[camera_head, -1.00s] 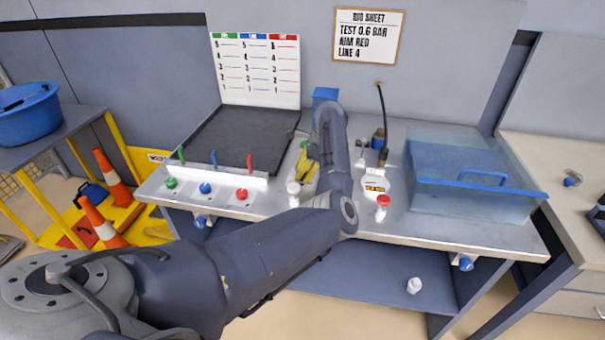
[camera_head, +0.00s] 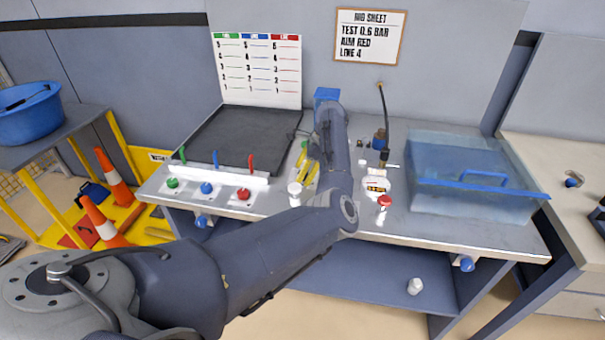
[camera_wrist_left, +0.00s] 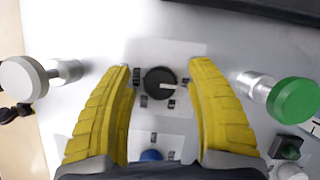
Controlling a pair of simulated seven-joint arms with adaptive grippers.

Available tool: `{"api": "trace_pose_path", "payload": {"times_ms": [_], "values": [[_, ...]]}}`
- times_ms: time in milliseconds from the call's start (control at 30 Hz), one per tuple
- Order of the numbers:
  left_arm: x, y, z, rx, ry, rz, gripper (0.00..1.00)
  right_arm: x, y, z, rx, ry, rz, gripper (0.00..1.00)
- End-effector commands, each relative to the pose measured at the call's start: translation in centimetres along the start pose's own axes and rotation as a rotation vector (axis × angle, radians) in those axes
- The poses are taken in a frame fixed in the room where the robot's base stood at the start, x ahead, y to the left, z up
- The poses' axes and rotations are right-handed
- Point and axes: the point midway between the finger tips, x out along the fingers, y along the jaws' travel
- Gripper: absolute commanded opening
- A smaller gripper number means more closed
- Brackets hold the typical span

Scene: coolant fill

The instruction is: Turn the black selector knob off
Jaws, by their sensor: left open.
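The black selector knob (camera_wrist_left: 159,82) sits on a pale labelled plate in the left wrist view. Its white pointer mark points right in that picture. My left gripper (camera_wrist_left: 162,66) is open, with one yellow finger on each side of the knob and a gap on both sides. Whether the fingertips are down at knob height is hard to tell. In the head view my left gripper (camera_head: 308,174) is over the bench, partly behind my own arm, and the knob is hidden there. My right gripper is not in view.
A white-capped fitting (camera_wrist_left: 22,79) and a green-capped one (camera_wrist_left: 292,100) flank the fingers. A blue button (camera_wrist_left: 151,155) lies below the knob. On the bench, a gauge (camera_head: 376,186) and red-capped valve (camera_head: 384,201) stand right of my arm, with a clear blue tank (camera_head: 470,205) beyond.

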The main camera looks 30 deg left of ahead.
Motion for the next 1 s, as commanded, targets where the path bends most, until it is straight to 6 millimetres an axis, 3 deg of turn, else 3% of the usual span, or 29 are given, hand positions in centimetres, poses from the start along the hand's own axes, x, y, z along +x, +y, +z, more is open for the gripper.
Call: {"api": "trace_pose_path", "payload": {"times_ms": [267, 700, 1000], "values": [[-1.4, 0.0, -0.1, 0.000, 0.002, -0.001, 0.56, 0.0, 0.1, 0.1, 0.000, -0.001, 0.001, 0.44], [-8.7, 0.0, -0.1, 0.000, 0.003, -0.001, 0.56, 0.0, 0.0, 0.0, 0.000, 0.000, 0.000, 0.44], [-11.5, 0.0, 0.0, 0.000, 0.001, 0.000, 0.56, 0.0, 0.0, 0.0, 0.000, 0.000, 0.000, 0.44]]}}
